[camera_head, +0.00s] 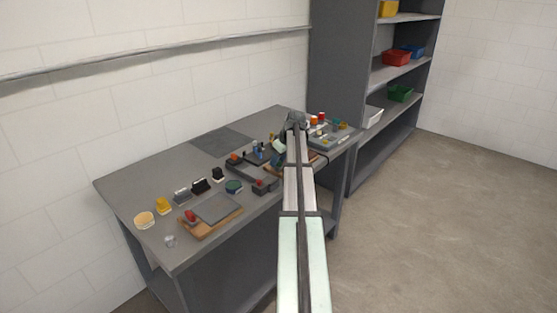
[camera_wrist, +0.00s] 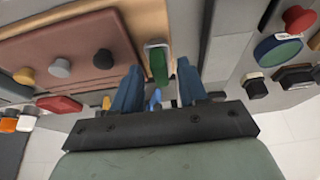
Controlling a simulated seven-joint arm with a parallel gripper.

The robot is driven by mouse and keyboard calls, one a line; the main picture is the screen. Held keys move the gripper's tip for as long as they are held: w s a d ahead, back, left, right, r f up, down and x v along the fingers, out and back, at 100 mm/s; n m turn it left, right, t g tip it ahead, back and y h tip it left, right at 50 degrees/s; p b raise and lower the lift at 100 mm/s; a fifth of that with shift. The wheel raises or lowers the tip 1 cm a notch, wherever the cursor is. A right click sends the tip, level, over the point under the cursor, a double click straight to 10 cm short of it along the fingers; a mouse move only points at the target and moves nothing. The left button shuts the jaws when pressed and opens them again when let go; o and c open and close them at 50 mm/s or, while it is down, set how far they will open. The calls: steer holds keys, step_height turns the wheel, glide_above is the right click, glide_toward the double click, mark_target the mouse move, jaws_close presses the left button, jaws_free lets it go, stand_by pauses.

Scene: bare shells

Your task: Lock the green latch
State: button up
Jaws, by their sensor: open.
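The green latch (camera_wrist: 157,62) shows in the wrist view as an upright, rounded green handle on a pale mount. It lies between the fingertips of my gripper (camera_wrist: 160,68) in the picture, with a visible gap on either side. The blue fingers are open, and I see no contact. Whether the fingers are level with the handle in depth I cannot tell. In the head view my gripper (camera_head: 296,118) is over the far right part of the workbench. My arm covers part of the bench there, and I cannot make out the latch in that view.
A brown panel (camera_wrist: 85,45) with several knobs lies left of the latch in the wrist view, near a red block (camera_wrist: 58,103). A dark green round piece (camera_wrist: 278,50) lies right. The workbench (camera_head: 130,185) is crowded along its front. Shelving (camera_head: 395,70) stands behind right.

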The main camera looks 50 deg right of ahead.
steer(key=shift+c, duration=0.4)
jaws_close()
steer(key=shift+f, duration=0.1)
steer(key=m, duration=0.1)
steer(key=m+h, duration=0.1)
steer(key=m, duration=0.2)
steer(key=shift+a+m+h, duration=0.25)
steer(key=shift+m+h, duration=0.15)
steer(key=m+g+h, duration=0.1)
steer(key=m, duration=0.3)
steer(key=shift+w+a, duration=0.1)
steer(key=m+g, duration=0.1)
steer(key=m, duration=0.1)
steer(key=m+h, duration=0.1)
steer(key=m, duration=0.2)
steer(key=shift+w+g, duration=0.1)
steer(key=shift+g, duration=0.3)
steer(key=shift+f+m+g+h, duration=0.15)
steer(key=shift+m+g, duration=0.25)
steer(key=shift+m, duration=0.65)
steer(key=shift+r+m+g+h, duration=0.15)
steer(key=shift+m+g, duration=0.25)
steer(key=shift+m, duration=0.65)
steer(key=shift+a+f, duration=0.1)
